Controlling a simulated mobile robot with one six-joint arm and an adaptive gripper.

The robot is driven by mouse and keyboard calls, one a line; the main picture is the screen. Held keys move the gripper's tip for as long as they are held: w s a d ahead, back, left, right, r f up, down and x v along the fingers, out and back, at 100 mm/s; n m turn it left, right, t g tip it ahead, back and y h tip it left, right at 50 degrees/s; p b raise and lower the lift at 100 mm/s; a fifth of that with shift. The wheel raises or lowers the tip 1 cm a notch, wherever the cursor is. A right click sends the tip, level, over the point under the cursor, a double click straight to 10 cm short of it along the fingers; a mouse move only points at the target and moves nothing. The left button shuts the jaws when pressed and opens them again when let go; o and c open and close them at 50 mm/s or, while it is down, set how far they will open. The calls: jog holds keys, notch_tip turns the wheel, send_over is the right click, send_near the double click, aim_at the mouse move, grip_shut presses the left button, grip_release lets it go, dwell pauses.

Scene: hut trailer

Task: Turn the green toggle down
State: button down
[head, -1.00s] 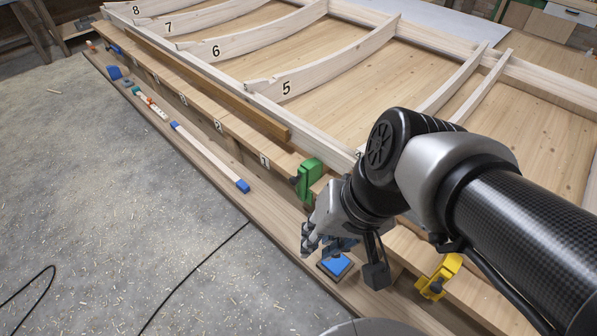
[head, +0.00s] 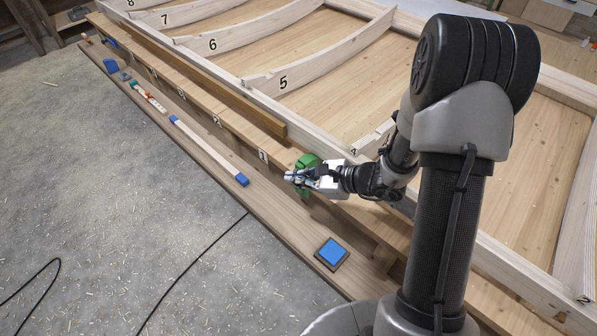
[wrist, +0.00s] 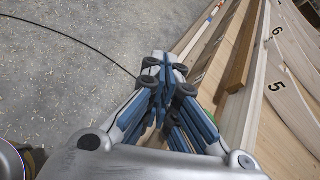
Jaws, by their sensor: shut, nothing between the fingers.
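The green toggle (head: 306,161) is a green clamp-like piece on the edge of the long wooden frame, near the label 1. My gripper (head: 289,177) is shut and empty, lying across the front of the green toggle and hiding its middle. Green shows above and below the gripper. I cannot tell whether the fingers touch it. In the wrist view my gripper (wrist: 165,62) has its fingers together, and only a sliver of green shows beside them, mostly hidden.
A blue square pad (head: 331,252) sits on the lower ledge. A white strip with blue ends (head: 208,150) lies further along it. A brown plank (head: 200,79) lies along the frame, and numbered ribs rise behind. The concrete floor (head: 120,220) at left is open, with a black cable.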

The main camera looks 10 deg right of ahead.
jog(key=d+f+m+t+h, duration=0.1)
jog(key=d+f+m+h, duration=0.1)
jog(key=d+f+m, duration=0.2)
jog(key=d+f+m+t+h+p, duration=0.1)
jog(key=d+f+m, duration=0.3)
jog(key=f, duration=0.5)
jog(key=shift+w+d+f+h, duration=0.2)
jog(key=shift+d+f+h, duration=0.1)
jog(key=shift+d+h, duration=0.35)
jog(key=r+b+x, duration=0.1)
jog(key=x, duration=0.5)
jog(key=w+a+r+b+x, duration=0.1)
jog(key=b+x, duration=0.1)
jog(key=x, duration=0.4)
jog(key=shift+w+b, duration=0.3)
jog(key=shift+w, duration=0.3)
jog(key=shift+a, duration=0.1)
